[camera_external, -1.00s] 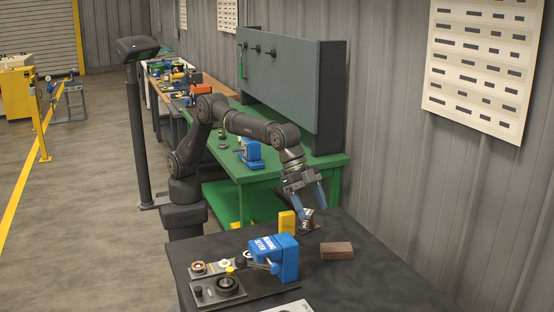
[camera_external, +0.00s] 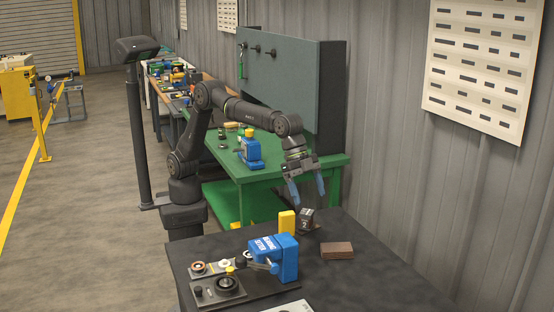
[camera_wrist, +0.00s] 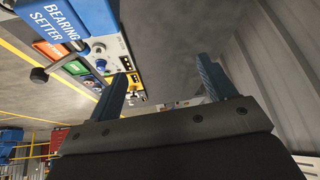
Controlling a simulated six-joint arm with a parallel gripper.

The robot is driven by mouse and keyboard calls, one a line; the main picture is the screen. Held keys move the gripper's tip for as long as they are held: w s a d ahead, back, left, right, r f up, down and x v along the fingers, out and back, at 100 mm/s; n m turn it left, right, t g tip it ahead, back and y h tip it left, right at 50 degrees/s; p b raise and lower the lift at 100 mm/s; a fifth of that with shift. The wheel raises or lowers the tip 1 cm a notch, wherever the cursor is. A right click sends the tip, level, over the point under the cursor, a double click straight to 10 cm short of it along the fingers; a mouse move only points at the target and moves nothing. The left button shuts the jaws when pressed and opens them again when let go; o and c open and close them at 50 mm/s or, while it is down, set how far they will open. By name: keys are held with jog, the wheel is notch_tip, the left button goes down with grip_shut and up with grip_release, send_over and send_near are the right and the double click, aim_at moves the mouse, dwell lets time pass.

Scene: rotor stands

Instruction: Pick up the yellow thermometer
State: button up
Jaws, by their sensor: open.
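A yellow upright block-like thing (camera_external: 287,222), which may be the yellow thermometer, stands on the dark table behind the blue bearing setter (camera_external: 285,262). Its details are too small to tell. My gripper (camera_external: 309,198) is open and empty, fingers pointing down, above and slightly right of the yellow thing, apart from it. In the wrist view my gripper's blue fingers (camera_wrist: 163,68) are spread with nothing between them. The bearing setter (camera_wrist: 75,20) shows at the upper left there. I cannot make out the yellow thing clearly in the wrist view.
A small dark cube with white marks (camera_external: 306,219) stands close right of the yellow thing. A brown block (camera_external: 337,250) lies nearer the front. The dark table (camera_external: 390,280) is bare at right. A green bench (camera_external: 330,162) with an upright panel (camera_external: 290,80) stands behind.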

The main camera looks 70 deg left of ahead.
jog(key=w+a+m, duration=0.1)
jog(key=w+a, duration=0.1)
jog(key=a, duration=0.8)
jog(key=m+g+y, duration=0.1)
jog(key=m+g, duration=0.1)
send_near(287, 212)
jog(key=x, duration=1.2)
jog(key=shift+f, duration=0.35)
jog(key=c, duration=1.5)
jog(key=shift+r, duration=0.1)
